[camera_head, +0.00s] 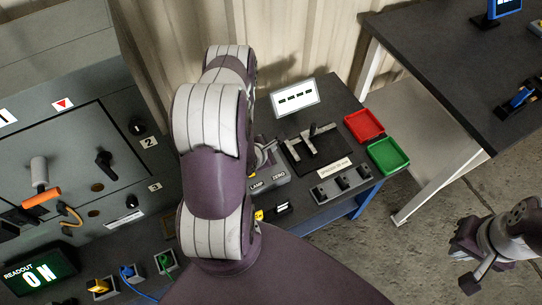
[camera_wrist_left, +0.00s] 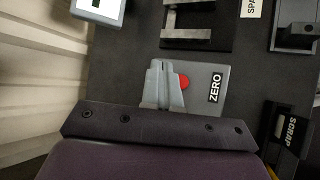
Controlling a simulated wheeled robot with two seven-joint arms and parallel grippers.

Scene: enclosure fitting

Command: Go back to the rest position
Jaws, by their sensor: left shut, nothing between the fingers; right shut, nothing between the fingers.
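My left arm reaches across the middle of the head view and hides much of the bench behind it. My left gripper (camera_head: 265,152) is partly hidden by that arm, beside the grey box (camera_head: 270,185) labelled LAMP and ZERO. In the left wrist view the left gripper (camera_wrist_left: 163,66) is shut and empty, over that grey box. A red button (camera_wrist_left: 184,82) shows right beside its fingertips; I cannot tell whether they touch the box. My right gripper (camera_head: 469,286) is shut and empty at the lower right, over the floor and away from the bench.
A red tray (camera_head: 365,125) and a green tray (camera_head: 389,155) lie at the bench's right end. A white display (camera_head: 295,97) stands behind a black fixture (camera_head: 314,150). A grey panel (camera_head: 75,150) with knobs stands left. Another dark table (camera_head: 450,60) is at the upper right.

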